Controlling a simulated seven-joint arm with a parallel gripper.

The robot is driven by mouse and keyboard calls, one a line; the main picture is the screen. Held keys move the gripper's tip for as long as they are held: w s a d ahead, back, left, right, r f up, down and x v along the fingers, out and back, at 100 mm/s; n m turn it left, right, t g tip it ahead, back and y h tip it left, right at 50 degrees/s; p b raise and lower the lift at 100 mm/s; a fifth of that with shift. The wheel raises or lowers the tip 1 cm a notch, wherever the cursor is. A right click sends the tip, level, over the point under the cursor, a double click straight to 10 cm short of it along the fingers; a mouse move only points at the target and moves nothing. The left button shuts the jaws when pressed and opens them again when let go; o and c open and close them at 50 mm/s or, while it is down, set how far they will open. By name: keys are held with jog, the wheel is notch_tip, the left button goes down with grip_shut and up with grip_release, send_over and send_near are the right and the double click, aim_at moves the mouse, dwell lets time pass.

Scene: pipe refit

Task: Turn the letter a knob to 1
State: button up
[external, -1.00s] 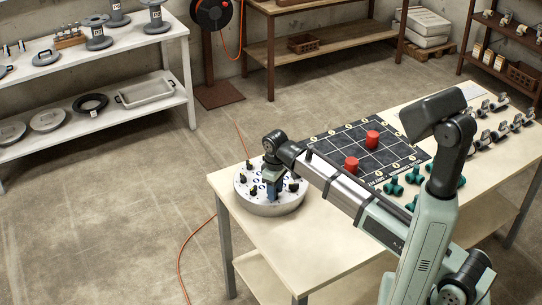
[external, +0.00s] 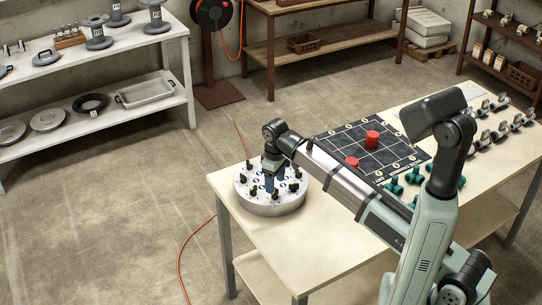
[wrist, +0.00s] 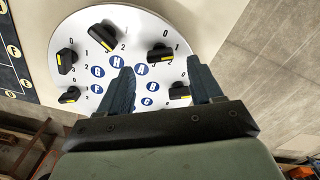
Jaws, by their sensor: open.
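The letter A knob (wrist: 160,53) is black with a yellow mark and stands beside the blue A disc (wrist: 141,69) on the round white dial plate (wrist: 75,35). My gripper (wrist: 164,68) is open and empty, pointing down over the plate. In the wrist view its fingertips lie on either side of the space just below the A knob. The B knob (wrist: 180,92) shows between the fingers, partly hidden. In the external view my gripper (external: 275,188) is over the plate (external: 272,208), among the small knobs. Whether the fingers touch anything cannot be told.
Other knobs stand around the plate, including the H knob (wrist: 103,37) and G knob (wrist: 66,60). A dark grid board (external: 350,140) with red cylinders and several green pipe fittings (external: 394,186) lie right of the plate. The table's front left (external: 245,232) is bare.

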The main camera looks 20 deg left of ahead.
notch_tip(320, 180, up, 10)
jog(key=shift+f, duration=0.15)
dwell(0.3)
dwell(0.4)
